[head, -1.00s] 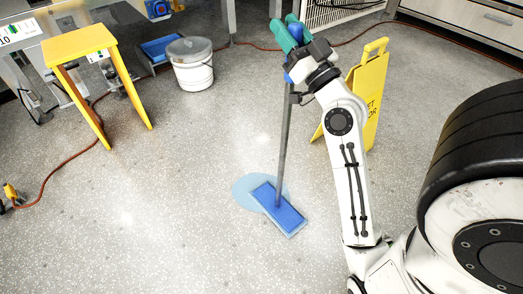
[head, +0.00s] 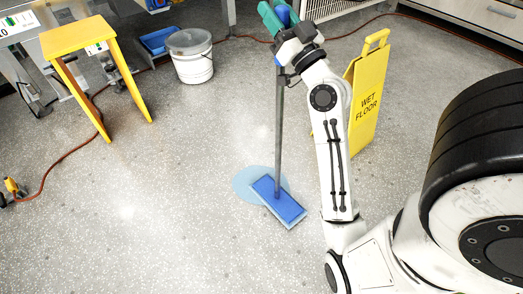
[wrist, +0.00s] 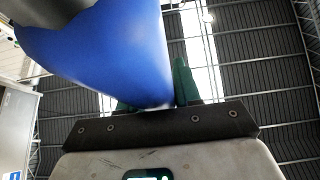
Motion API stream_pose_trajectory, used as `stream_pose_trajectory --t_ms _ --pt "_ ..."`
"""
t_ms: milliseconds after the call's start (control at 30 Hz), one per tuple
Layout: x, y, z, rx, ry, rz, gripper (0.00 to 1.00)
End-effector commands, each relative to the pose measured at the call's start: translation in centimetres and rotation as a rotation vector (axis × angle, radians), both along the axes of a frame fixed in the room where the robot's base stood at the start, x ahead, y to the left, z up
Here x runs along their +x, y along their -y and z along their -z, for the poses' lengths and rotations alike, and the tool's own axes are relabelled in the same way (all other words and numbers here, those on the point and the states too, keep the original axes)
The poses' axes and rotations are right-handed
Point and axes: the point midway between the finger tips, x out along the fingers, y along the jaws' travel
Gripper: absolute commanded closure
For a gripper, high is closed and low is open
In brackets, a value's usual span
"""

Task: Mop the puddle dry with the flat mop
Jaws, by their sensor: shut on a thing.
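The flat mop has a blue rectangular head (head: 278,201) and a long grey handle (head: 278,130). Its head lies flat on the floor, over the right part of a pale blue puddle (head: 246,184). The puddle shows to the left of the head and behind it; the part under the head is hidden. My gripper (head: 273,17) is at the top of the handle, its teal fingers shut on the blue grip. In the wrist view the blue grip (wrist: 125,50) fills the space between my fingers.
A yellow wet floor sign (head: 366,100) stands right of the mop, behind my arm. A white bucket (head: 192,62), a blue tray (head: 157,42) and a yellow stool (head: 80,45) stand at the back left. An orange cable (head: 62,160) runs along the floor. The front left floor is clear.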

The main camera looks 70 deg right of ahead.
Motion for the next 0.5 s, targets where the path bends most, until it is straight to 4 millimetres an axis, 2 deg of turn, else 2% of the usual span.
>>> stream_pose_trajectory --t_ms 33,500 --pt "0.8 0.6 1.0 0.009 -0.017 0.000 1.00" --pt "4.9 3.2 1.2 0.009 -0.022 0.001 1.00"
